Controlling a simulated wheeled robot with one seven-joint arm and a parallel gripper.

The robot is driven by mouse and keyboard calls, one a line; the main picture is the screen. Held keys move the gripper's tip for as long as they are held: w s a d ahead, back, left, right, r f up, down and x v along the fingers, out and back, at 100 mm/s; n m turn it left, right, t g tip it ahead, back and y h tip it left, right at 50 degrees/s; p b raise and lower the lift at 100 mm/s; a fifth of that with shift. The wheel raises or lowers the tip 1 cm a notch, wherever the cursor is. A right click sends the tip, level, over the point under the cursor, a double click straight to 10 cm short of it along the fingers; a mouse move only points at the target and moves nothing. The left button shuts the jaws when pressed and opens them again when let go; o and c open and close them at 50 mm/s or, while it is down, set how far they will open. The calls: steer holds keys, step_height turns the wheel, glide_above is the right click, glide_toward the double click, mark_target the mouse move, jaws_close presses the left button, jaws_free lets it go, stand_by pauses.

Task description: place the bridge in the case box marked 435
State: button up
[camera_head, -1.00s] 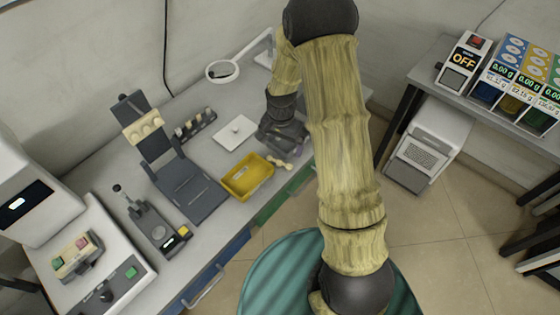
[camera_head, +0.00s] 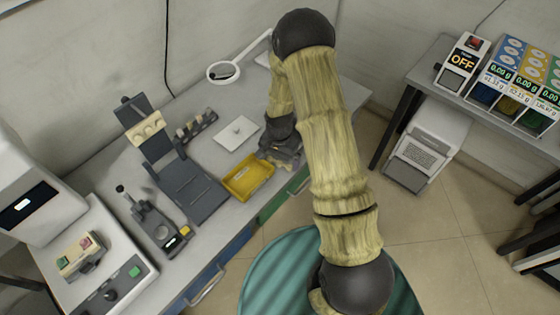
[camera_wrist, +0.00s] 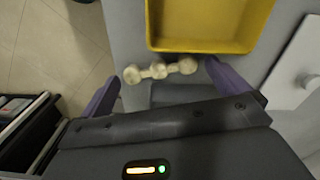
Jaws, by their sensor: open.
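The bridge (camera_wrist: 160,70), a short cream piece of joined tooth shapes, lies on the grey bench in the wrist view. My gripper (camera_wrist: 162,72) is open, its two purple fingers on either side of the bridge; I cannot tell whether they touch it. In the head view my gripper (camera_head: 284,152) is low over the bench, and it mostly hides the bridge. A yellow open box (camera_head: 237,193) sits just left of my gripper; its near wall (camera_wrist: 200,46) lies just beyond the bridge in the wrist view. I cannot read a 435 mark on any box.
A white plate with a knob (camera_head: 237,134) lies behind the yellow box. A dark grey stand (camera_head: 190,186) and a small dark device (camera_head: 158,226) stand to the left. The bench's front edge is close to my gripper. Marked bins (camera_head: 512,101) stand on the right table.

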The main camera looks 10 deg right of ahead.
mark_target(279, 162)
steer(key=shift+f, duration=0.5)
steer(key=shift+c, duration=0.2)
steer(key=c, duration=0.7)
steer(key=shift+r, duration=0.15)
step_height(279, 162, up, 10)
steer(key=shift+f+b, duration=0.1)
steer(key=shift+b, duration=0.7)
